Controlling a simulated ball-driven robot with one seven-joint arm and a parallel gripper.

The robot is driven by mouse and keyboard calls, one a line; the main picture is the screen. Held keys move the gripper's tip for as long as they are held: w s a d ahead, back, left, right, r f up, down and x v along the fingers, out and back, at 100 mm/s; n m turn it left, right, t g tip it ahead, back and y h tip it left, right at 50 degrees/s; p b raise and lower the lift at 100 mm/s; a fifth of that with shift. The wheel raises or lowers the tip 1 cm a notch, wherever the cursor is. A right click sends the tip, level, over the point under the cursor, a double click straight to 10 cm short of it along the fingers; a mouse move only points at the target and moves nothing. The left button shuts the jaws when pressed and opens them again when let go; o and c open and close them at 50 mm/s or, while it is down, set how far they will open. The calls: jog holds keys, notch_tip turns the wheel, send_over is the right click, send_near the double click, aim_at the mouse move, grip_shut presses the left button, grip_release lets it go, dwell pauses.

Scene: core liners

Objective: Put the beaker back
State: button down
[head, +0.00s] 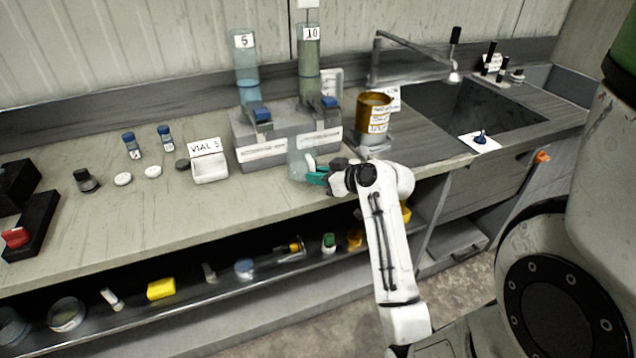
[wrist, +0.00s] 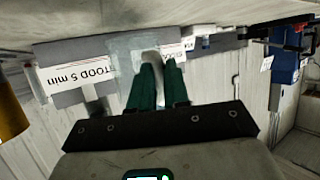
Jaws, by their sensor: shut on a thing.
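A clear, pale beaker (head: 297,166) is at the counter's front, just before the grey dispenser block (head: 262,152). My gripper (head: 318,176), with green fingers, is shut on it from the right. In the wrist view, which is upside down, the fingers (wrist: 160,82) meet the see-through beaker (wrist: 124,52), faint against the block. The beaker looks upright. I cannot tell whether its base touches the counter.
Tall cylinders marked 5 (head: 246,70) and 10 (head: 309,65) stand on the block. A gold container (head: 374,108) stands right of it, near the sink (head: 450,110).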

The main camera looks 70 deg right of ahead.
notch_tip(320, 180, down, 3)
jog(key=shift+r, duration=0.15)
jog(key=c, duration=1.1)
grip_release()
jog(key=shift+s, duration=0.1)
